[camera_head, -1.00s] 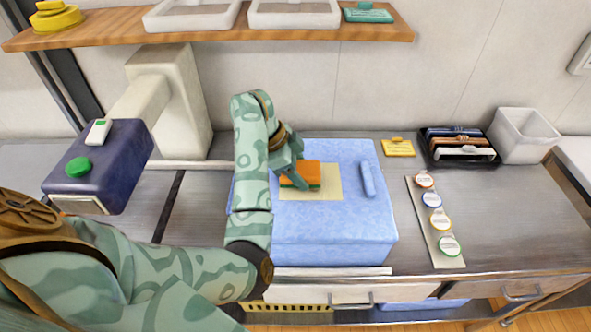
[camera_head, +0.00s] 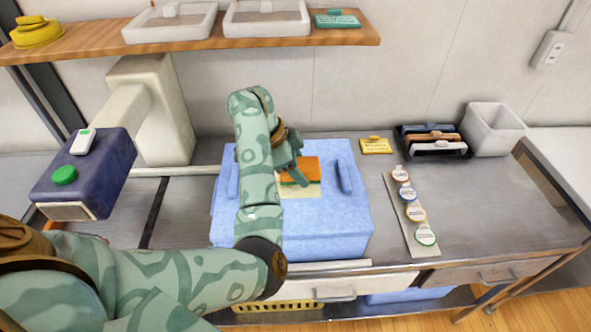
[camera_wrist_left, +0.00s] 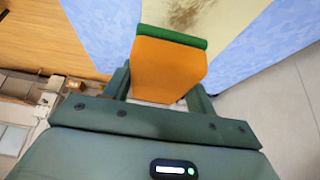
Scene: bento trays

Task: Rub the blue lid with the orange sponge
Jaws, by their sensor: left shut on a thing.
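The blue lid (camera_head: 308,232) tops a large blue box on the counter and has a raised bar near each side. A pale yellow patch (camera_head: 300,191) lies in its middle, and the left wrist view shows a brown smudge (camera_wrist_left: 190,14) on it. The orange sponge (camera_head: 303,165) has a green layer on its lower side and sits over the patch's right part. I cannot tell for sure whether it touches. My left gripper (camera_head: 294,172) is shut on the sponge, whose orange body shows between the fingers in the left wrist view (camera_wrist_left: 168,70). My right gripper is out of view.
A strip with several round labelled discs (camera_head: 411,218) lies right of the box. A yellow item (camera_head: 376,146), a black tray (camera_head: 405,152) and a white bin (camera_head: 494,130) stand behind it. A purple machine head (camera_head: 85,175) is at left. A wooden shelf (camera_head: 200,42) runs above.

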